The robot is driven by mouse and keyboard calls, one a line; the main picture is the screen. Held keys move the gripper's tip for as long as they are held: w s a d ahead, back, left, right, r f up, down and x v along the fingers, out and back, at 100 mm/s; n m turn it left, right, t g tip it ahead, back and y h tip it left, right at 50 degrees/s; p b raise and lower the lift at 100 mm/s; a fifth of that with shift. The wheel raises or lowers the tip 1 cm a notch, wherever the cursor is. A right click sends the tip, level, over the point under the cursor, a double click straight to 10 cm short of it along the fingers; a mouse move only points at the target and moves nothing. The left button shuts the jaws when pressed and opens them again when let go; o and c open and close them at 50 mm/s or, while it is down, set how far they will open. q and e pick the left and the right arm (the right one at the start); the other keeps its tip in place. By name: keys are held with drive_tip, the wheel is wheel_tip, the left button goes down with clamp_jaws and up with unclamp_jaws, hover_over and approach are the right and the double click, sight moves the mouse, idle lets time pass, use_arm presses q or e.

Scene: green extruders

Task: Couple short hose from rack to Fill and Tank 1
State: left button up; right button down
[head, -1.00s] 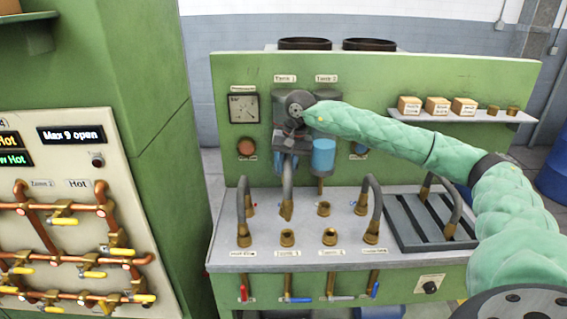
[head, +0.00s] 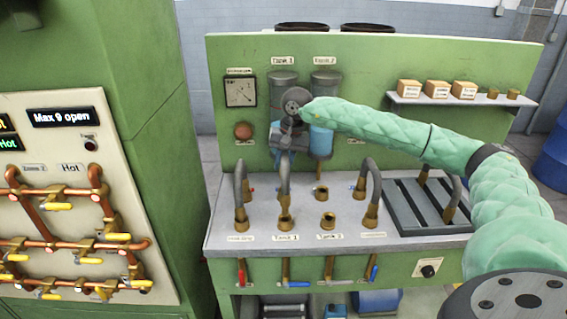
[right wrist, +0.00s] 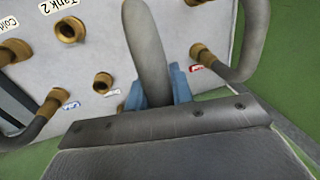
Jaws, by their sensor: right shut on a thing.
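My right gripper (head: 287,150) is shut on a grey short hose (head: 284,175) with brass ends, held over the front worktop (head: 250,218). In the right wrist view, the hose (right wrist: 148,50) runs up between the blue fingertips (right wrist: 157,90). In the head view, its visible end hangs close above the brass port labelled Tank 1 (head: 285,221); I cannot tell if they touch. Its other end is hidden. The slatted rack (head: 400,208) is at the right and has another grey hose (head: 455,190). I cannot read a Fill label. My left gripper is not in view.
Bent grey hoses stand close on both sides, left (head: 239,190) and right (head: 375,185). The Tank 2 port (head: 327,221) is open. The green back panel (head: 365,75) and a small shelf (head: 460,99) stand behind. A copper pipe panel (head: 70,180) is at the left.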

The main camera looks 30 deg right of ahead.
idle(0.5)
drive_tip(key=shift+r+b, duration=0.1)
drive_tip(key=shift+b, duration=0.35)
idle(0.4)
drive_tip(key=shift+f+b, duration=1.9)
drive_tip(key=shift+f, duration=0.25)
idle(0.8)
drive_tip(key=c, duration=1.1)
unclamp_jaws()
drive_tip(key=shift+c, duration=0.2)
drive_tip(key=shift+r, duration=0.1)
